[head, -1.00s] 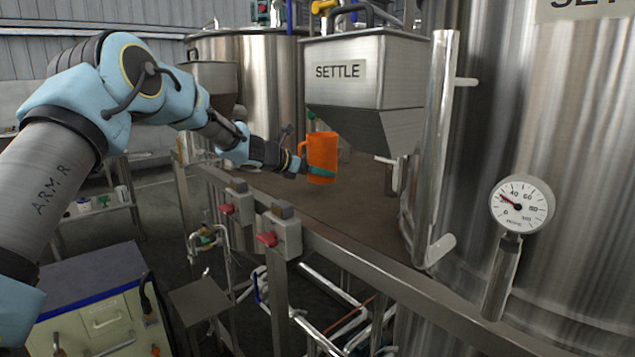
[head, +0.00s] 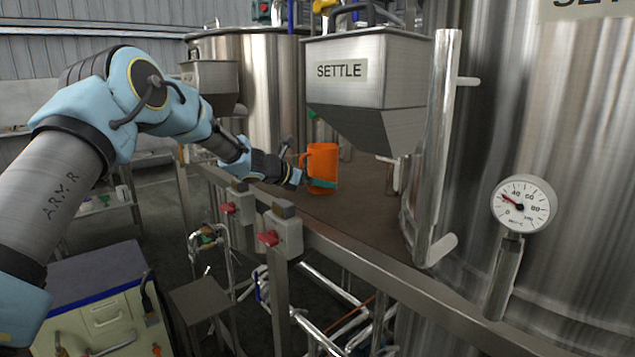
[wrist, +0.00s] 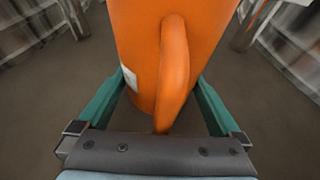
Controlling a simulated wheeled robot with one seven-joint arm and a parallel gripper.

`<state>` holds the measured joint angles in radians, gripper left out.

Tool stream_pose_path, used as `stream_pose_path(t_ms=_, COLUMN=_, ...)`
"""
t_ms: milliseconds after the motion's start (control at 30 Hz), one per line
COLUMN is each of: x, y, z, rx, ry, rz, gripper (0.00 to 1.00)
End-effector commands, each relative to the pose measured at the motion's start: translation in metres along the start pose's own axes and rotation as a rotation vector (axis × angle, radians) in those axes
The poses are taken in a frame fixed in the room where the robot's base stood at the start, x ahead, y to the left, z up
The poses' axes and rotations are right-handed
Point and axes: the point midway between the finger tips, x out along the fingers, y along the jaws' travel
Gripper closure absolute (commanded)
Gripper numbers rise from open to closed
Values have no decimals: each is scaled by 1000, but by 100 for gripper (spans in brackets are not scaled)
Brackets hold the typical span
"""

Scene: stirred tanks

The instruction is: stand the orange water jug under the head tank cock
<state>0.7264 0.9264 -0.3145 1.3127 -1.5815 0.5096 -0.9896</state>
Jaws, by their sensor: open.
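The orange water jug (head: 322,163) is upright over the brown bench top in the head view and appears to stand on it. It also fills the upper middle of the wrist view (wrist: 200,30), its handle toward the wrist. My gripper (head: 319,184) is open around the lower part of the jug. In the wrist view its teal fingers (wrist: 160,78) lie on either side of the jug, with slim gaps at the sides. The head tank cock is not clearly identifiable; a short pale pipe end (head: 388,160) shows beneath the SETTLE hopper, right of the jug.
The steel hopper marked SETTLE (head: 345,95) hangs above and right of the jug. A vertical steel post (head: 440,150) and a large tank (head: 575,120) with a dial gauge (head: 523,204) stand to the right. Red-handled switch boxes (head: 282,232) line the bench's front rail.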

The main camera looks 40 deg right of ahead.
Motion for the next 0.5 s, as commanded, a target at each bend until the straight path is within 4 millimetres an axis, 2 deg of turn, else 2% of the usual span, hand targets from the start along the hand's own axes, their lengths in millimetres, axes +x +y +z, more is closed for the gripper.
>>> stream_pose_path(t_ms=33, x=-2, y=0, z=4, rx=1, ry=-1, rz=0, gripper=0)
stream_pose_path(t_ms=167, x=-17, y=2, z=1, rx=0, ry=-1, rz=3, gripper=0)
stream_pose_path(t_ms=500, x=-88, y=1, z=0, rx=1, ry=-1, rz=3, gripper=0)
